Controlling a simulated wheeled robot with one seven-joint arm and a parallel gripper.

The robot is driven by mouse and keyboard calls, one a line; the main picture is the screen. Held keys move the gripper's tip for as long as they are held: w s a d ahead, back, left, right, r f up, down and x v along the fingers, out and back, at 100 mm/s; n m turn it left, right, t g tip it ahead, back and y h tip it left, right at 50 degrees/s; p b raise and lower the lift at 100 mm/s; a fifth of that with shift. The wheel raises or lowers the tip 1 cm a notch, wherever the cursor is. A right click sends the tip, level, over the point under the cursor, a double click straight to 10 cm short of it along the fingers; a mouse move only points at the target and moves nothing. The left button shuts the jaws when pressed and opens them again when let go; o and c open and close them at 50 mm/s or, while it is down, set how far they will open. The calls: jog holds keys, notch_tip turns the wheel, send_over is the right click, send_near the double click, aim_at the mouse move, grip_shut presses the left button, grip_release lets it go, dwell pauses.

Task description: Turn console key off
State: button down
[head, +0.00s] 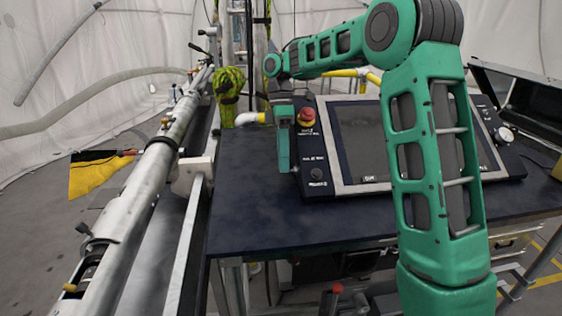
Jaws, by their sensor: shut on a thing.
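The console (412,140) lies on the dark table, with a large dark screen and a panel of controls on its left. My gripper (285,168) points down at the console's left edge, just left of these controls. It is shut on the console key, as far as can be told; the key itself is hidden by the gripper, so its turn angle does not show.
The dark blue table top (285,225) is clear in front of the console. A long metal pipe assembly (150,190) runs along the left. An open black case (525,100) stands at the far right.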

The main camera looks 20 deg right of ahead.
jog(key=shift+w, duration=0.2)
jog(key=c, duration=1.6)
grip_release()
jog(key=shift+d, duration=0.1)
jog(key=v, duration=1)
jog(key=shift+w+r, duration=0.15)
jog(key=shift+r, duration=0.2)
